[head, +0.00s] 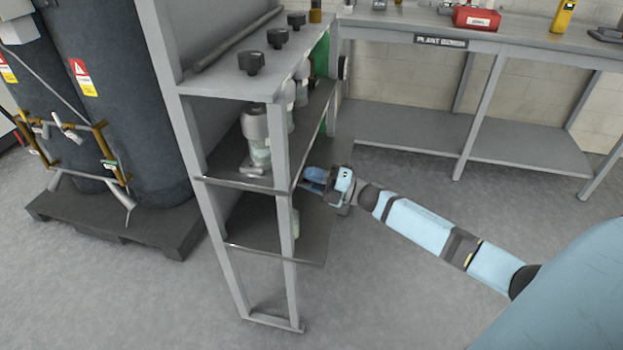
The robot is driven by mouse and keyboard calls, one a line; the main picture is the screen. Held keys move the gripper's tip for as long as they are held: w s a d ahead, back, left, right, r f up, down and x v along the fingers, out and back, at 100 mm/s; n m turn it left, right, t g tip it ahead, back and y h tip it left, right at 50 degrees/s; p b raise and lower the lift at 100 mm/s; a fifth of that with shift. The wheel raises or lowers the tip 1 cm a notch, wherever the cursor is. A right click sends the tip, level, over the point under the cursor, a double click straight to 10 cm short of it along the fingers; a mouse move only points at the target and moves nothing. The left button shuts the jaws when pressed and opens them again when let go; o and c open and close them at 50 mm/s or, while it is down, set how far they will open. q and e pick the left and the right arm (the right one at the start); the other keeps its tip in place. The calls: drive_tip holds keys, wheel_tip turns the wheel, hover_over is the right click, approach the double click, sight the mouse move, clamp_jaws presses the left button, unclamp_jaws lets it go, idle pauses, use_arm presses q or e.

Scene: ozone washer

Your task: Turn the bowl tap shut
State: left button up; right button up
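A grey-capped filter housing with a clear, greenish bowl (260,154) hangs inside the open metal rack (222,84), above the middle shelf. I cannot make out a tap on it; any tap is too small or hidden by the rack. My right gripper (316,180) is at the right side of the rack, close to the middle shelf's edge and to the right of the front bowl. Its fingers point left toward the rack. They are small and partly overlapped, so I cannot tell their opening or any contact. My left gripper is out of view.
More housings (291,103) stand behind the front one. Black knobs (250,62) sit on the rack top. A rack post (278,150) stands between the bowl and my gripper. Dark tanks (135,90) on a pallet (110,225) are at left, a workbench (405,37) behind. Floor at right is clear.

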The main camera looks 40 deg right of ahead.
drive_tip(key=o, duration=0.3)
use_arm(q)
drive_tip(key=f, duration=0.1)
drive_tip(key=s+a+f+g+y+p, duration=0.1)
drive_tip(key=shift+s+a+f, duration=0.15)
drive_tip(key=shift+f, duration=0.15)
use_arm(e)
drive_tip(key=v, duration=1.4)
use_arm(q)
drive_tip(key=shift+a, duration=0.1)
use_arm(e)
drive_tip(key=shift+a, duration=0.1)
